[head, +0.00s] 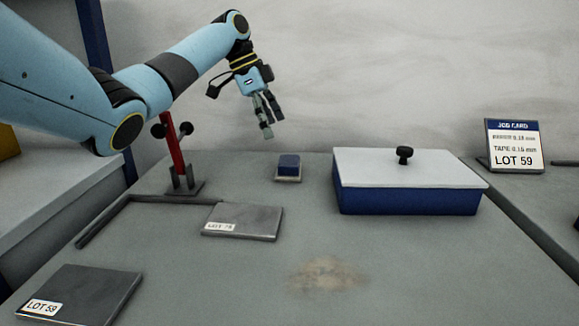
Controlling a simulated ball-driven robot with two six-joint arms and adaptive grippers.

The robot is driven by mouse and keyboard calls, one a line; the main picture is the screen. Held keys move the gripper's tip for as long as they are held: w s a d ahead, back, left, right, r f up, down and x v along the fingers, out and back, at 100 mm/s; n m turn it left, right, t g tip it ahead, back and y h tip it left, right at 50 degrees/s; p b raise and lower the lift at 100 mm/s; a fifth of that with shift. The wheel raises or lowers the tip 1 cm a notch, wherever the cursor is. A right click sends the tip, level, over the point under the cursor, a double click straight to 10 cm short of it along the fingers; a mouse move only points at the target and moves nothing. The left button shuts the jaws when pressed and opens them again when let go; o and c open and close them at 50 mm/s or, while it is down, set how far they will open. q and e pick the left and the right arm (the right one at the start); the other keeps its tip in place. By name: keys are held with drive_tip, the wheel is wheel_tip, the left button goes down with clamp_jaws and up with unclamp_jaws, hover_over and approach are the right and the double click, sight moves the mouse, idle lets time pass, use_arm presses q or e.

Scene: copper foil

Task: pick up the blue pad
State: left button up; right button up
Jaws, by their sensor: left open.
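The blue pad (289,162) is a small dark blue block. It sits on a small pale base (288,179) toward the back middle of the table. My left gripper (267,134) hangs in the air above and a little left of the pad in the head view. Its fingers point down, are open and hold nothing. It is apart from the pad. My right gripper is not in view.
A blue box with a grey knobbed lid (410,170) stands right of the pad. A red stand (178,155) is to the left. Grey plates lie at centre (255,220) and front left (95,290). A job card (514,146) stands at right. The front right is clear.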

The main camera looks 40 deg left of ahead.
sight(288, 160)
use_arm(q)
drive_tip(key=x, duration=0.4)
drive_tip(key=shift+d+f, duration=0.2)
drive_tip(key=shift+f, duration=0.1)
drive_tip(key=shift+w+d+f, duration=0.15)
drive_tip(key=shift+w+f, duration=0.05)
drive_tip(key=shift+f, duration=0.45)
drive_tip(key=b+x, duration=0.1)
drive_tip(key=x, duration=0.3)
drive_tip(key=shift+d+f, duration=0.15)
drive_tip(key=shift+d, duration=0.05)
drive_tip(key=shift+c, duration=0.8)
drive_tip(key=c, duration=1)
drive_tip(key=shift+o, duration=0.2)
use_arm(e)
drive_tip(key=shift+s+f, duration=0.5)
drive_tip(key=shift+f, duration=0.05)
